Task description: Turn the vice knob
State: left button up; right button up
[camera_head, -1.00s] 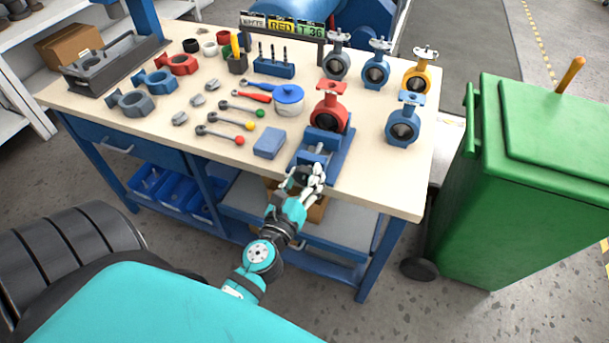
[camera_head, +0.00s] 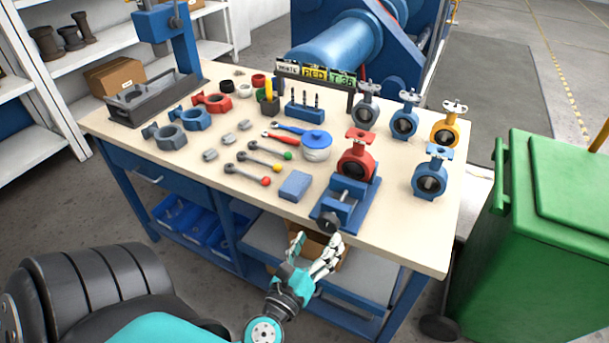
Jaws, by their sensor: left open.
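A blue vice (camera_head: 350,199) stands at the front edge of the workbench, right of the middle. Its dark round knob (camera_head: 328,223) faces me at the bench edge. A red butterfly valve (camera_head: 356,168) sits upright at the rear of the vice. My left gripper (camera_head: 314,240) is open and empty, in front of the bench, just below and to the left of the knob, and apart from it in the picture. Its fingers point up toward the bench. My right gripper is not in view.
The workbench (camera_head: 420,240) also holds a blue block (camera_head: 295,186) left of the vice, several handled tools, loose blue, yellow and grey valves, and a blue-lidded pot (camera_head: 316,146). A green bin (camera_head: 540,230) stands close on the right. Blue bins (camera_head: 200,235) sit under the bench.

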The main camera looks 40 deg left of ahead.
pick_arm(q)
jog(key=v, duration=0.6)
dwell(0.4)
jog(key=s+d+f+m+g+h+p, duration=0.1)
jog(key=s+d+f+m+g+h, duration=0.1)
jog(key=f+m, duration=0.8)
jog(key=s+d+f+m+g+h+p, duration=0.1)
jog(key=s+d+f+m+g+h, duration=0.15)
jog(key=f+m, duration=0.7)
jog(key=s+d+f+m+g+h, duration=0.1)
jog(key=d+f+m+g, duration=0.15)
jog(key=f+m, duration=0.7)
jog(key=s+a+f+m+g+p, duration=0.1)
jog(key=s+f+m+g, duration=0.3)
jog(key=s+f+m, duration=0.4)
jog(key=s+a+f+m+g+y, duration=0.1)
jog(key=s+a+f+m+g, duration=0.3)
jog(key=s+f+m, duration=0.4)
jog(key=s+f+g, duration=0.1)
jog(key=s+f, duration=0.1)
jog(key=s, duration=0.1)
jog(key=shift+s+f+g+p, duration=0.3)
jog(key=shift+s+f+p, duration=0.05)
jog(key=shift+s+f, duration=0.05)
jog(key=shift+y, duration=0.25)
